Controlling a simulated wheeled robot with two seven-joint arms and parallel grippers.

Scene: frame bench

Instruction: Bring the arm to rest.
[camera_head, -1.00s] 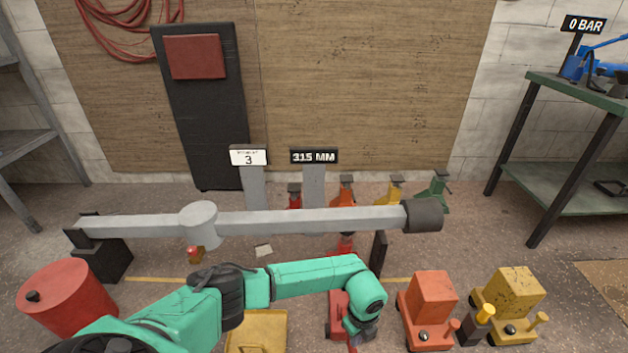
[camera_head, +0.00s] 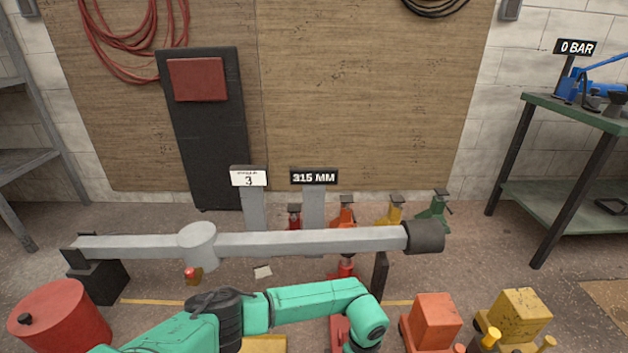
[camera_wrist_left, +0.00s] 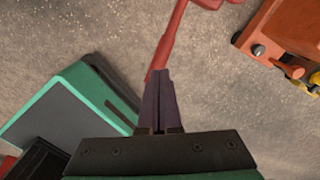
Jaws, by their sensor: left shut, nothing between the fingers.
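My left arm reaches in from the lower left of the head view, its green links running level to a bent joint in the lower middle. Its gripper is below the picture there and hidden. In the left wrist view my left gripper (camera_wrist_left: 158,76) has its two dark fingers together, with nothing between them. The fingers point toward the concrete floor (camera_wrist_left: 215,65), and a red bar (camera_wrist_left: 172,35) lies beyond their tips. My right arm and gripper show in neither view.
A grey beam (camera_head: 310,241) spans beyond my arm, with a dark end block (camera_head: 424,237). A red drum (camera_head: 62,315) stands left. An orange machine (camera_head: 432,318) and yellow machine (camera_head: 520,315) stand right; the orange one shows in the wrist view (camera_wrist_left: 290,35). A green bench (camera_head: 575,112) stands far right.

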